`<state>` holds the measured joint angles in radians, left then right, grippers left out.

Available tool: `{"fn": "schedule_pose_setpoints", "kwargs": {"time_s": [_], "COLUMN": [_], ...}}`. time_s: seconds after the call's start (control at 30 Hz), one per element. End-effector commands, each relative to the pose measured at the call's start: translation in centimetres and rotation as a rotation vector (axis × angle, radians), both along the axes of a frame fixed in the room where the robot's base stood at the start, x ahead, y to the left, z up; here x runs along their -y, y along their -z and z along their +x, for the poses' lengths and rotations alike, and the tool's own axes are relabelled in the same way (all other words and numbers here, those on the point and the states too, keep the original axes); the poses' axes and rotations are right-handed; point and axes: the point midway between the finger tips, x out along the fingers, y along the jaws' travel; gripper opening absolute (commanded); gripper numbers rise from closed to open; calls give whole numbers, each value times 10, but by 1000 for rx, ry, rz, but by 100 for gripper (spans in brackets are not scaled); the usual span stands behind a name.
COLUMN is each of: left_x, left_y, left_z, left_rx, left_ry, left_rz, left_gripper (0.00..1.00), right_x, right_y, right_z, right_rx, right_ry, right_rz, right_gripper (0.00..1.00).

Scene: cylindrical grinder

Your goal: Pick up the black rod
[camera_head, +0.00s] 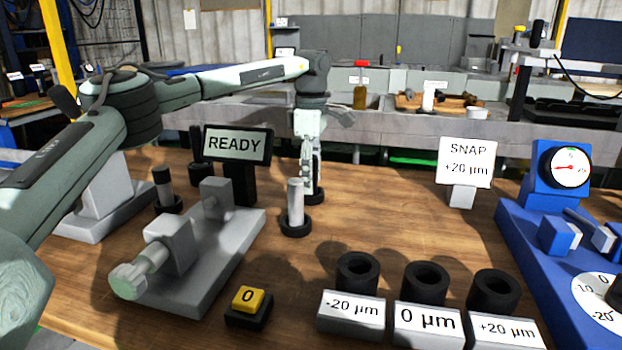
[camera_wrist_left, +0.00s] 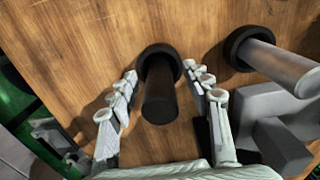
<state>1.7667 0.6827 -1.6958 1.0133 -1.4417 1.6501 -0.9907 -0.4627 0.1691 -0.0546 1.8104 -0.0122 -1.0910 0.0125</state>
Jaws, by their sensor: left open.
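The black rod (camera_wrist_left: 159,92) stands upright in a round black holder (camera_wrist_left: 159,58) in the left wrist view. My left gripper (camera_wrist_left: 165,84) is open, with one finger on each side of the rod. Whether either finger touches it I cannot tell. In the head view my left gripper (camera_head: 308,160) points down behind the light grey rod (camera_head: 295,197), and it mostly hides the black rod there. The grey rod stands in its own holder and shows at the right of the left wrist view (camera_wrist_left: 280,66). My right gripper is not in view.
A grey bench fixture (camera_head: 205,255) and a READY display (camera_head: 237,144) stand to the left. Several black rings (camera_head: 426,282) with labels stand in front. A blue gauge stand (camera_head: 540,240) is at right. The table's middle right is clear.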

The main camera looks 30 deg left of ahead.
Motion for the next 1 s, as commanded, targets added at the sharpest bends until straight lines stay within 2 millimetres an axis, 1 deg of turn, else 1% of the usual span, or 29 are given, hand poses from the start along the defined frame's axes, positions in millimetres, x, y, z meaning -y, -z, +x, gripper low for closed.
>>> {"fn": "schedule_pose_setpoints", "kwargs": {"time_s": [0.03, 0.07, 0.4, 0.87, 1.0], "left_x": [0, 0, 0, 0, 1], "left_y": [0, 0, 0, -3, -14], "left_z": [0, 0, 0, 1, 1], "left_rx": [0, 0, 0, 3, 5], "left_ry": [0, 0, 0, 0, 0], "left_rz": [0, 0, 0, -1, -1], "left_gripper": [47, 43, 1, 0, 0], "right_x": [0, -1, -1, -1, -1], "right_y": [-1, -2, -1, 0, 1], "right_z": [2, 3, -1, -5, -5], "right_rx": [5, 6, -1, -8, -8], "right_ry": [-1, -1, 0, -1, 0], "right_rz": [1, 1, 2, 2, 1], "right_gripper": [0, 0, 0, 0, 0]}}
